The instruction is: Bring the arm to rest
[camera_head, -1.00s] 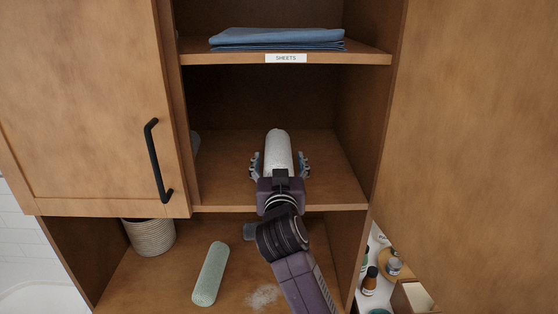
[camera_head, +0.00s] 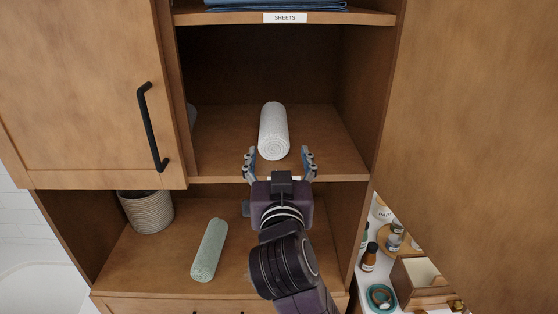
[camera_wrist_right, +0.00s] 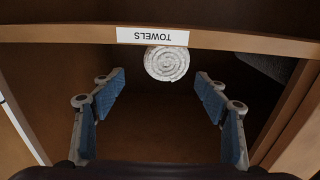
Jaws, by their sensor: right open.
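My right gripper (camera_head: 279,165) is open and empty at the front edge of the middle shelf (camera_head: 225,150). A white rolled towel (camera_head: 273,130) lies on that shelf, just beyond the fingertips and apart from them. In the right wrist view, the towel's spiral end (camera_wrist_right: 166,64) shows past the two blue-padded fingers (camera_wrist_right: 160,88), beside a "TOWELS" label (camera_wrist_right: 152,37) that appears upside down. My right arm reaches up from the bottom of the head view. My left gripper is not in view.
Folded blue sheets (camera_head: 275,4) lie on the top shelf. A cabinet door with a black handle (camera_head: 152,127) is at left, a wooden panel (camera_head: 480,130) at right. Bottles (camera_head: 369,257) stand lower right.

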